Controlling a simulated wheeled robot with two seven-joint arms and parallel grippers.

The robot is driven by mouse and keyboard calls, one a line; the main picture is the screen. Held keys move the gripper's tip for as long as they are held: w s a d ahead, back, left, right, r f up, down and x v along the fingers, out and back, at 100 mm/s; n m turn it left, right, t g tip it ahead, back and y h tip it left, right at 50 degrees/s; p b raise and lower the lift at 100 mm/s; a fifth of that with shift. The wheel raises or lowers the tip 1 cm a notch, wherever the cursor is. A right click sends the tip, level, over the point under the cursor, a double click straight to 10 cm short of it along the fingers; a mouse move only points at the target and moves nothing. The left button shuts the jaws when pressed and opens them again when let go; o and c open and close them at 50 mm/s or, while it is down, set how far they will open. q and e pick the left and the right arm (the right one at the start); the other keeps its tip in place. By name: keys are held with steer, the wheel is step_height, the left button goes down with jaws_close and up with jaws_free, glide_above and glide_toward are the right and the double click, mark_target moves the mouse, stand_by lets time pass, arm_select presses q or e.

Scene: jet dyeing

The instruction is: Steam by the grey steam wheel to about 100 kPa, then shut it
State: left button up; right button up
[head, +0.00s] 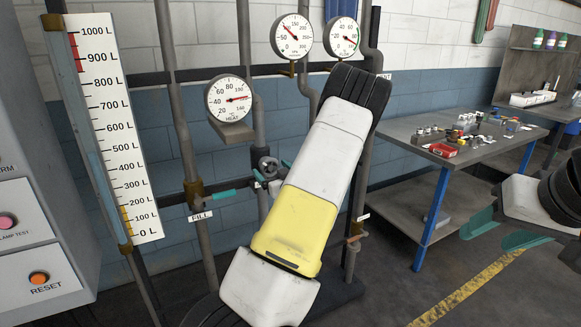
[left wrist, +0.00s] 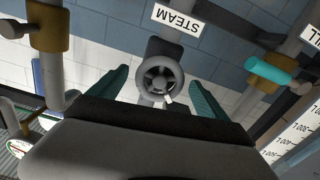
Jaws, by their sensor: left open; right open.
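The grey steam wheel (head: 267,166) is on a pipe at the middle of the head view, partly behind my left arm. In the left wrist view the wheel (left wrist: 160,79) lies between the two teal fingers of my left gripper (left wrist: 159,84), which is open. A gap shows on each side of the wheel. The STEAM label (left wrist: 177,18) is beside it. The kPa gauge (head: 291,37) has its needle pointing to the upper left; its exact reading is too small to tell. My right gripper (head: 474,238) is open and empty at the right.
A heat gauge (head: 229,100) and a flow gauge (head: 342,37) are nearby. The teal fill handle (head: 221,195) is left of the wheel. A level scale (head: 119,130) and a cabinet (head: 40,235) stand left. A workbench (head: 405,132) with small items is at the right.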

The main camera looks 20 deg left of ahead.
arm_select(q)
steer(key=shift+x, duration=1.2)
steer(key=c, duration=1.4)
steer(key=shift+o, duration=0.2)
steer(key=shift+m, duration=0.3)
steer(key=m, duration=0.4)
steer(key=shift+m, duration=2.2)
